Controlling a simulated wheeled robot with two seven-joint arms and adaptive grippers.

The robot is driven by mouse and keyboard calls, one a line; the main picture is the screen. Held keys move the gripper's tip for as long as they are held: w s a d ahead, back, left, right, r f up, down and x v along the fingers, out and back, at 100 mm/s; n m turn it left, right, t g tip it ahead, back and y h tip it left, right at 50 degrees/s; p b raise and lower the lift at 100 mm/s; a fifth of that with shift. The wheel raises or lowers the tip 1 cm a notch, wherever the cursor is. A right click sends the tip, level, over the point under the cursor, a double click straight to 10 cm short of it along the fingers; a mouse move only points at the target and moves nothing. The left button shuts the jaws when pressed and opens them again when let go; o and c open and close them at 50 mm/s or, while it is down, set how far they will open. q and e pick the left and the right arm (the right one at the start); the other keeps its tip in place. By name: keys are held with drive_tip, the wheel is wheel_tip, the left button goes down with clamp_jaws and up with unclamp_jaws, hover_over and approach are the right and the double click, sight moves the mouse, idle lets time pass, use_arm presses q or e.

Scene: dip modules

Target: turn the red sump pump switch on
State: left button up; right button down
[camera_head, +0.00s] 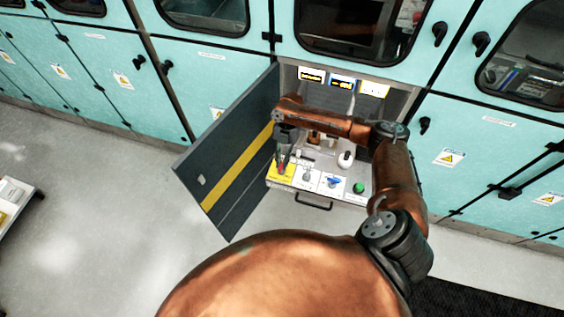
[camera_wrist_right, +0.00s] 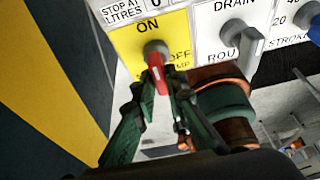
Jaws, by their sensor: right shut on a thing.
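The red sump pump switch (camera_wrist_right: 158,72) sits on a yellow plate (camera_wrist_right: 125,40) with ON printed above its pivot and OFF to its lower right. Its red handle points down in the right wrist view, with a slight lean to the right. My right gripper (camera_wrist_right: 155,90) is shut on the handle, one green finger on each side. In the head view my right gripper (camera_head: 283,163) reaches down over the yellow plate (camera_head: 274,172) at the left end of the panel and hides most of the switch. My left gripper is not in view.
Right of the switch are the grey DRAIN knob (camera_wrist_right: 242,45), a blue knob (camera_head: 331,181) and a green button (camera_head: 359,187). The open dark door (camera_head: 228,145) with a yellow stripe stands close to the left of my gripper. A white object (camera_head: 346,158) stands behind the knobs.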

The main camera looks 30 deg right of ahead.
drive_tip(key=shift+d, duration=0.1)
idle(0.4)
drive_tip(key=c, duration=2)
unclamp_jaws()
drive_tip(key=shift+o, duration=0.2)
drive_tip(key=v, duration=1.2)
